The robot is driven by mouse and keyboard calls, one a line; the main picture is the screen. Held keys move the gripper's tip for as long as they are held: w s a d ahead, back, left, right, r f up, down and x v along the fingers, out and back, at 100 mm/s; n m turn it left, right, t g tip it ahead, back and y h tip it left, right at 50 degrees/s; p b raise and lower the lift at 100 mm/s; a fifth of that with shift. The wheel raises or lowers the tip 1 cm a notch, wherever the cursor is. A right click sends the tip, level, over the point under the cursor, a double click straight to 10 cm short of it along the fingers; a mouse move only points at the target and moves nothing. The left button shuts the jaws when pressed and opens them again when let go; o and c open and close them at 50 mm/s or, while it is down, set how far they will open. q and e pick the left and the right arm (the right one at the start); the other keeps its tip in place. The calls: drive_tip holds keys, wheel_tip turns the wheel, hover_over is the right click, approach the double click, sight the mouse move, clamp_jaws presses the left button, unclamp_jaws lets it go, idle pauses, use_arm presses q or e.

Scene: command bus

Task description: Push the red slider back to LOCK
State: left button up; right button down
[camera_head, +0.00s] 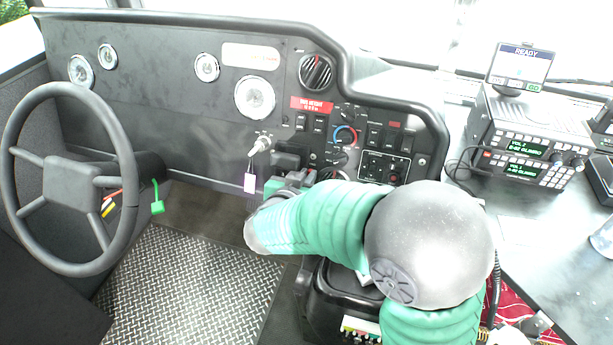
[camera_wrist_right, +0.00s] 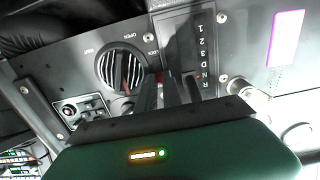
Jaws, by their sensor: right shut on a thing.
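In the right wrist view a round black ribbed dial (camera_wrist_right: 122,70) with a red pointer line has OPEN and LOCK printed by it. My right gripper (camera_wrist_right: 168,92) is right beside this dial, its fingers between the dial and the gear selector. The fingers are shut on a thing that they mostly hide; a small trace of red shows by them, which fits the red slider. Its exact position cannot be seen. In the head view my right gripper (camera_head: 287,180) is at the lower dashboard, partly hidden by my green arm. My left gripper is out of view.
A gear selector panel (camera_wrist_right: 204,50) marked R N D 3 2 1 is close beside the fingers. A key with a pink tag (camera_head: 250,182) hangs to the left. The steering wheel (camera_head: 70,180) is farther left, and radios (camera_head: 522,150) stand at right.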

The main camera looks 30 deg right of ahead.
idle(0.6)
drive_tip(key=shift+s+a+f, duration=0.15)
drive_tip(key=shift+a+f, duration=0.05)
drive_tip(key=shift+f, duration=0.45)
drive_tip(key=shift+s+a+f, duration=0.15)
drive_tip(key=shift+a+f, duration=0.05)
drive_tip(key=shift+f, duration=0.4)
drive_tip(key=c, duration=1.5)
unclamp_jaws()
drive_tip(key=shift+r, duration=0.1)
drive_tip(key=p+v, duration=1.2)
drive_tip(key=v, duration=0.4)
drive_tip(key=shift+s+a, duration=0.25)
drive_tip(key=shift+a, duration=0.1)
